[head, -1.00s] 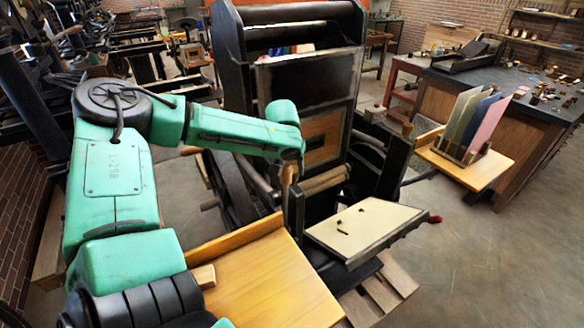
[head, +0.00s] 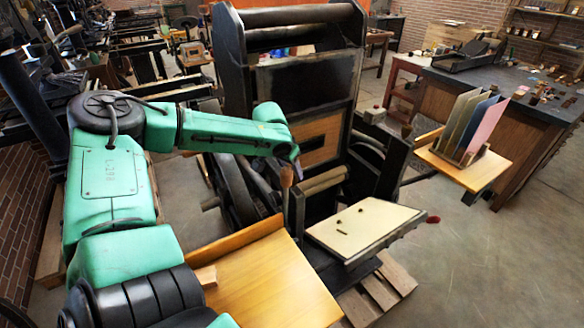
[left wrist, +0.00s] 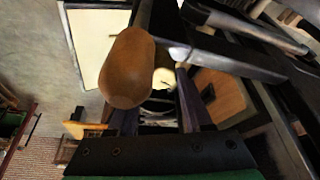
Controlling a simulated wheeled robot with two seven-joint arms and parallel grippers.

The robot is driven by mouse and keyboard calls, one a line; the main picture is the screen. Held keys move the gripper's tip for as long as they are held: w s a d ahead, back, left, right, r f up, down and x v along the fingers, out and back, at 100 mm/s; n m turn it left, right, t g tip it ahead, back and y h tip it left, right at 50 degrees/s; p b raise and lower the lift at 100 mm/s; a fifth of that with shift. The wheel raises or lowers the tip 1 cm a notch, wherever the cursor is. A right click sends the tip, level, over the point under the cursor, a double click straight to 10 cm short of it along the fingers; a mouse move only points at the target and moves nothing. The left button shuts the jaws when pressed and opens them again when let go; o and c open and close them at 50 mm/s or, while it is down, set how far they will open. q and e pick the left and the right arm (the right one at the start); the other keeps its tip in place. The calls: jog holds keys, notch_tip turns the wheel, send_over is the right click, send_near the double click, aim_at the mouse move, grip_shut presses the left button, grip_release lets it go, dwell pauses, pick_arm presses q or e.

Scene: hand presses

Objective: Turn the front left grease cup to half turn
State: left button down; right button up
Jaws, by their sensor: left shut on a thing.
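My left gripper reaches in at the press (head: 305,85), beside an upright brown wooden handle (head: 286,176). In the head view my own wrist hides its fingers. In the left wrist view my left gripper (left wrist: 166,82) points away from me, its two dark fingers close together. A small pale, brass-like piece, seemingly the front left grease cup (left wrist: 163,77), shows at the fingertips, and the gripper is shut on it. The wooden handle (left wrist: 127,67) stands close in front and partly covers the fingers. The cup's turn angle cannot be read. My right gripper is out of view.
A cream board (head: 365,230) with small dark pieces sits at the press front. A wooden shelf (head: 265,280) lies below my arm. A rack of coloured sheets (head: 470,125) stands on a side board at right. Open floor lies at lower right.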

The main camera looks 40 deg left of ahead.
pick_arm(q)
jog(key=shift+m+h, duration=0.3)
jog(key=shift+m, duration=0.5)
jog(key=shift+c, duration=1.6)
grip_release()
jog(key=shift+r, duration=0.1)
jog(key=b+v, duration=0.1)
jog(key=v, duration=1.3)
jog(key=shift+s+r, duration=0.2)
jog(key=shift+s, duration=0.05)
